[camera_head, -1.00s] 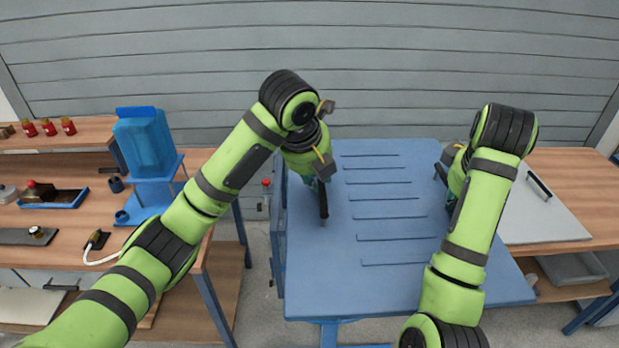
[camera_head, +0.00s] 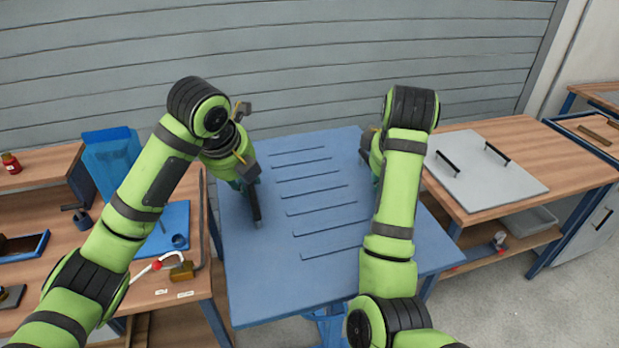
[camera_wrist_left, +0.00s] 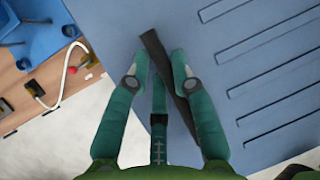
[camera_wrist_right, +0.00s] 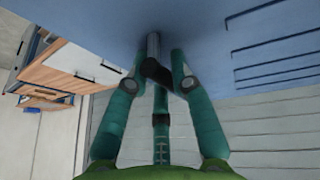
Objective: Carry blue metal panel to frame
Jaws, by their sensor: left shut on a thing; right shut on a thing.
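The blue metal panel (camera_head: 265,275) is a broad flat sheet with several raised strips, lying roughly level in the middle of the head view. My left gripper (camera_wrist_left: 159,57) is shut on a black handle (camera_wrist_left: 184,103) near the panel's left edge. My right gripper (camera_wrist_right: 158,57) is shut on a dark handle (camera_wrist_right: 153,46) near the right edge; my arm mostly hides it in the head view. A blue structure (camera_head: 328,325) shows below the panel's front edge; I cannot tell whether it is the frame or whether the panel touches it.
A wooden bench (camera_head: 130,285) with a blue fixture (camera_head: 112,160) stands close on the left. On the right, a wooden bench (camera_head: 560,160) bears a grey panel (camera_head: 490,185) with two black handles. Grey slatted shutter (camera_head: 300,60) closes the back. Floor shows at front right.

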